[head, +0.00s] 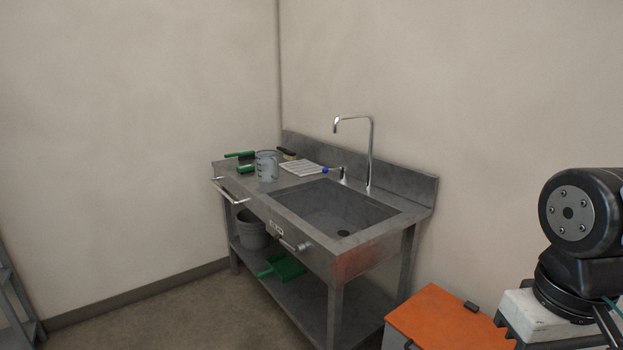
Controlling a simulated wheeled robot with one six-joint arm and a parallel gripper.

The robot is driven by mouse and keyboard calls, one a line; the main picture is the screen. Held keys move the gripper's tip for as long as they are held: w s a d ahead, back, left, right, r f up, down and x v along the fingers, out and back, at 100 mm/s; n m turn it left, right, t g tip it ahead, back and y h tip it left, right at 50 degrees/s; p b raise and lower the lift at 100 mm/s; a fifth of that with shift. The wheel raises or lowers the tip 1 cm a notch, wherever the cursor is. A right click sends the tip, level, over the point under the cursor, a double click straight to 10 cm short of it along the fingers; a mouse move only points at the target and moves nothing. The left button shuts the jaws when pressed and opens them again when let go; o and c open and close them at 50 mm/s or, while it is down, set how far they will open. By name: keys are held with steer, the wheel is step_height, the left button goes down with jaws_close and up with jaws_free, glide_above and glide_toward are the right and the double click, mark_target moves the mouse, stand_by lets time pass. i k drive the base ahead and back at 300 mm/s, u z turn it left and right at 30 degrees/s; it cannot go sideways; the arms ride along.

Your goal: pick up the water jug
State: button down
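A clear grey jug (267,166) stands upright on the left part of the steel sink table (296,202), in the head view. It looks like the water jug, with dark marks on its side. Whether it holds water I cannot tell. My gripper is not in view. Only a black joint of my arm shows at the right edge, far from the jug.
Green-handled tools (245,168) lie just left of the jug, and a white ribbed rack (303,168) lies to its right. The basin (335,210) and tall faucet (371,150) are farther right. A bucket (251,231) and green dustpan (286,266) sit on the lower shelf. An orange-topped box (445,322) stands at front right.

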mark_target(267, 161)
steer(key=u, duration=0.5)
steer(key=k, duration=1.2)
steer(key=u, duration=0.95)
steer(key=i, duration=1.75)
steer(key=u, duration=0.25)
steer(key=i, duration=2.05)
steer(key=z, duration=0.3)
steer(key=i, duration=1.6)
steer(key=z, duration=1.35)
steer(key=i, duration=0.85)
steer(key=z, duration=1.45)
steer(key=i, duration=0.7)
steer(key=z, duration=0.4)
